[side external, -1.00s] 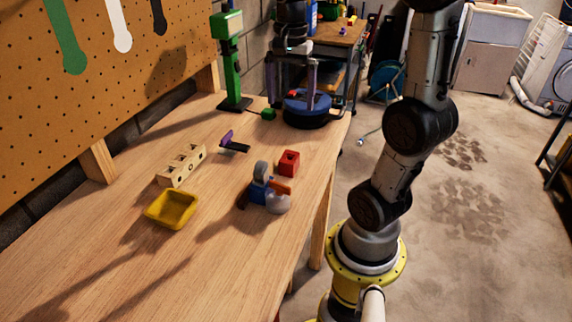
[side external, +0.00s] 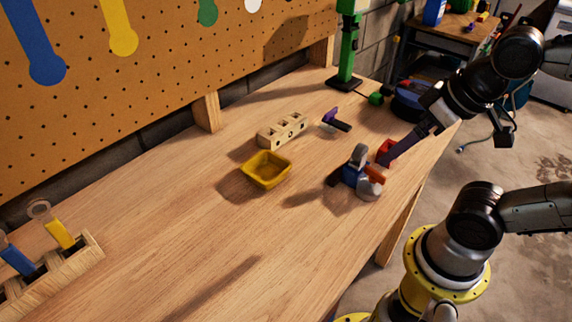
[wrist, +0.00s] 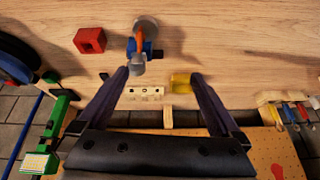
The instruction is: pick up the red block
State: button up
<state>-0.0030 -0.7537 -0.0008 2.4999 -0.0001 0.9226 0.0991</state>
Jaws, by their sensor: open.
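The red block (side external: 385,147) lies on the wooden workbench near its right edge in the side view, just behind a blue, grey and orange toy piece (side external: 357,172). My gripper (side external: 393,156) slants down from the right, and a dark finger overlaps the block's edge; contact cannot be told. In the wrist view my open gripper (wrist: 160,76) has nothing between its fingers. There the red block (wrist: 89,40), showing a dark recess, sits up and left, outside the left finger. The toy piece (wrist: 141,42) lies nearer the gap, beyond the fingertips.
A yellow tray (side external: 266,171), a holed wooden block (side external: 282,131) and a purple-and-black piece (side external: 336,122) lie farther left. A green stand (side external: 347,52), small green block (side external: 376,99) and blue round base (side external: 412,101) stand behind. The bench's front middle is clear.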

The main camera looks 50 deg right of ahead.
jog(key=shift+w+n, duration=0.2)
jog(key=shift+n, duration=0.4)
jog(key=shift+r, duration=0.1)
jog(key=shift+c, duration=1.2)
